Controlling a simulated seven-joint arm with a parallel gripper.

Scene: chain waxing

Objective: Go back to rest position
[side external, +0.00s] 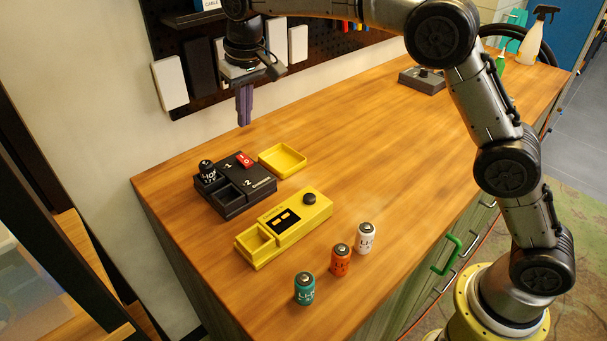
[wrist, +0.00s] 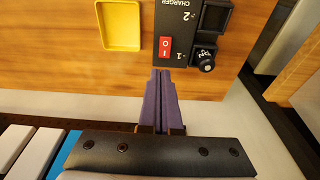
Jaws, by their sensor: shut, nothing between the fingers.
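My gripper (side external: 244,104) hangs in the air above the back of the wooden table, with its purple fingers together and nothing between them. The fingers also show in the wrist view (wrist: 160,78), pointing toward the charger. The black charger (side external: 262,187) lies on the table below and carries a red switch (side external: 244,159). A black battery (side external: 207,172) stands in its slot 1; slot 2 looks empty. A yellow device (side external: 290,222) with a black knob lies in front of the charger, its compartment open and empty. My gripper touches none of these.
A yellow tray-like cover (side external: 282,160) lies beside the charger. Teal (side external: 304,289), orange (side external: 341,260) and white (side external: 364,238) batteries stand near the front edge. A dark pegboard (side external: 215,85) is behind my gripper. The table's right part is mostly clear.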

